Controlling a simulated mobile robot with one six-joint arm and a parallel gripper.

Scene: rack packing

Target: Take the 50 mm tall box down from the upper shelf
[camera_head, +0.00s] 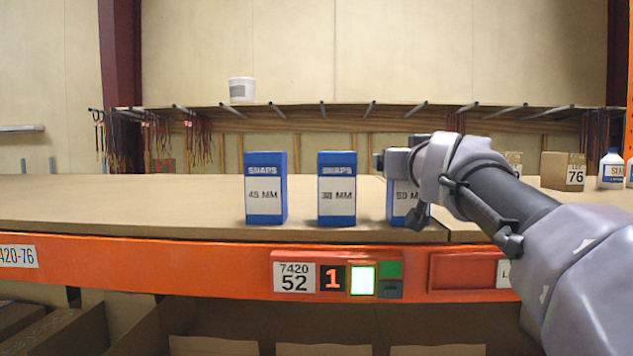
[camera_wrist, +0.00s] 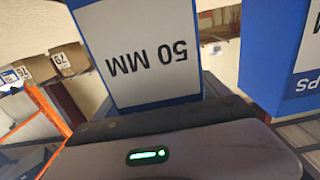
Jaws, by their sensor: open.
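The box labelled 50 MM (camera_head: 402,203) is blue with a white label and stands upright on the upper shelf (camera_head: 120,205), rightmost of three similar boxes. My gripper (camera_head: 393,162) is open at its upper part and hides some of it in the head view. In the wrist view the 50 MM box (camera_wrist: 150,50) appears upside down, close in front of my gripper. Whether the fingers touch it, I cannot tell.
The middle SNAPS box (camera_head: 337,190), its number hard to read, stands just left of it, and the 45 MM box (camera_head: 265,188) further left. A brown carton (camera_head: 562,170) and white bottle (camera_head: 611,168) stand at the right. The shelf's left part is clear.

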